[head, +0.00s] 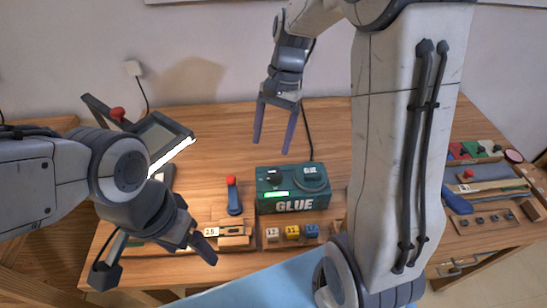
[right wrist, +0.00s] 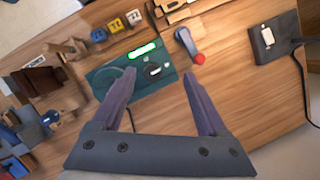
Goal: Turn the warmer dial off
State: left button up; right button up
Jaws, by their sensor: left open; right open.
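The warmer is a teal box (head: 293,203) marked GLUE near the table's front middle, with a lit green strip on it. Its black dial (head: 273,178) is on the top left, beside a round pot area at the right. In the right wrist view the dial (right wrist: 153,69) lies between my open fingers, near the lit strip (right wrist: 142,50). My right gripper (head: 273,145) is open and empty, pointing down behind and above the dial, apart from it. My left gripper (head: 203,247) is open at the front left, away from the warmer.
A blue lever with a red knob (head: 233,197) stands just left of the warmer. Small numbered blocks (head: 291,232) sit in front of it. A screen device (head: 158,135) is at the left, and a tool tray (head: 485,195) at the right. The table behind the warmer is mostly clear.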

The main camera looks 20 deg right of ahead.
aim_at(275, 171)
jog(key=w+d+f+m+y, duration=0.1)
jog(key=w+d+f+m, duration=0.15)
jog(key=d, duration=0.25)
jog(key=shift+m, duration=0.25)
jog(key=x, duration=0.9)
jog(key=shift+s+a, duration=0.3)
jog(key=shift+s, duration=0.05)
grip_shut()
